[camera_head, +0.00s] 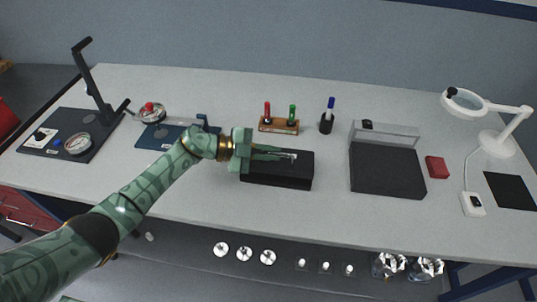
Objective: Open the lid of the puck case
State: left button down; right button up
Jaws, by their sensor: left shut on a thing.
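The puck case, a long black box (290,181), sits near the front middle of the table, and its lid appears closed. My left gripper (287,155) reaches in from the left over the top of the case. Its fingers are shut on a small pale handle at the top of the case. The gripper and arm hide the left part of the case top. My right gripper is not in view.
A wooden stand (279,126) with red and green markers and a black pen cup (326,124) stand behind the case. A dark box with a raised clear panel (386,172) stands to the right, beside a red block (437,167). A blue plate (158,138) lies left.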

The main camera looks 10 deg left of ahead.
pick_arm(q)
jog(key=shift+w+r+n+g+p, duration=0.35)
jog(key=shift+w+r+n, duration=0.15)
jog(key=shift+w+r, duration=0.15)
jog(key=shift+w+r+n+g+y, duration=0.2)
jog(key=shift+w+n+g, duration=0.1)
jog(key=shift+w+n, duration=0.15)
jog(key=shift+w+r+n+g+y, duration=0.15)
jog(key=shift+w+n+g, duration=0.1)
jog(key=shift+w+n, duration=0.15)
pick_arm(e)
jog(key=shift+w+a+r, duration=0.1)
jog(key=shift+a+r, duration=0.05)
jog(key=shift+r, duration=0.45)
pick_arm(q)
jog(key=c, duration=1.8)
grip_release()
jog(key=p+v, duration=0.1)
jog(key=v, duration=1.5)
jog(key=shift+w+a, duration=0.1)
jog(key=shift+a, duration=0.1)
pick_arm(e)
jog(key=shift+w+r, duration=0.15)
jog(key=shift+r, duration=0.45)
